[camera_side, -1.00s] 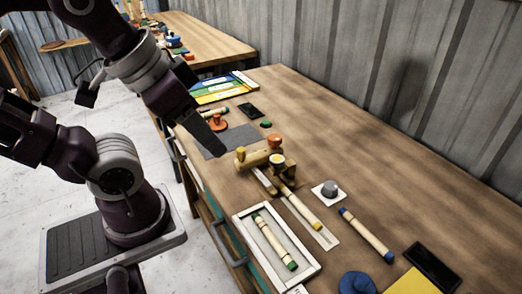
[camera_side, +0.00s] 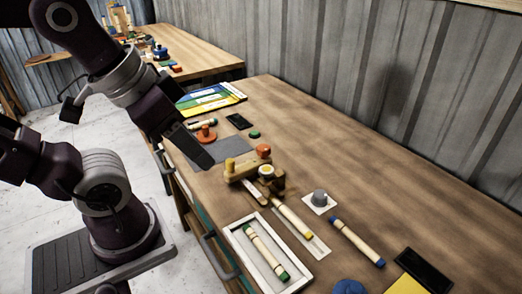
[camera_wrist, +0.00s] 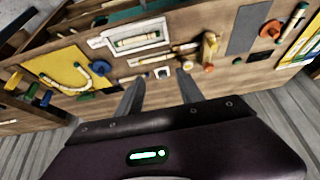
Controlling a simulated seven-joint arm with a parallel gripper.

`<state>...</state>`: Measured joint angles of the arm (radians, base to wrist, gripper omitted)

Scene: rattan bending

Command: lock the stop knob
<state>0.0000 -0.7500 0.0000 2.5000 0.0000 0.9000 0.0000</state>
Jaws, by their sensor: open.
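A wooden bending jig (camera_side: 246,171) stands on the bench, with an orange-red knob (camera_side: 263,150), a yellow peg (camera_side: 230,164) and a white-topped round knob (camera_side: 266,170). I cannot tell for sure which of these is the stop knob. In the wrist view the jig (camera_wrist: 209,48) is at the upper right. A grey knob (camera_side: 320,197) sits on a small white plate to the right of the jig. My gripper (camera_side: 206,160) is above the bench, left of the jig and apart from it. In the wrist view its two fingers (camera_wrist: 160,87) are spread, with nothing between them.
A white tray (camera_side: 234,232) holds a banded rod (camera_side: 265,252). Other rods (camera_side: 356,242) lie nearby. A grey mat (camera_side: 233,149), a red knob (camera_side: 206,134) and a black slab (camera_side: 239,121) are farther back. The bench's right side along the wall is clear.

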